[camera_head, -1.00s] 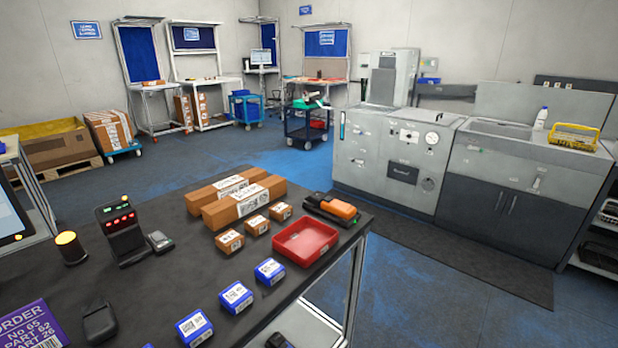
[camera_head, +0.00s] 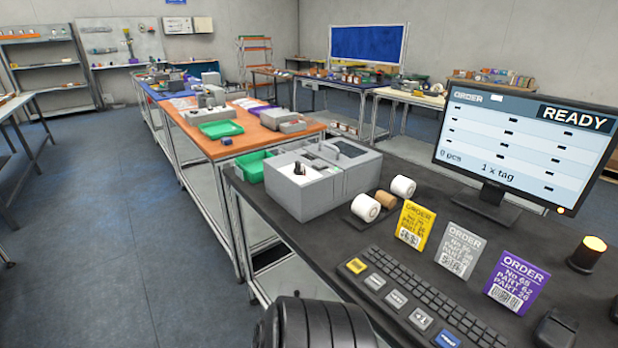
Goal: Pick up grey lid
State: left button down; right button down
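I cannot single out a grey lid for certain. No gripper fingers show. A black ribbed rounded part, likely of my own arm, shows at the bottom edge, in front of the dark table.
Dark table (camera_head: 330,232) holds white rolls (camera_head: 365,208), order cards (camera_head: 416,225), a keyboard (camera_head: 415,300), a monitor (camera_head: 525,140) and a lamp (camera_head: 587,255). The floor (camera_head: 110,230) at left is open.

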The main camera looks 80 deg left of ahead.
aim_at(297, 293)
jog(key=u, duration=2.45)
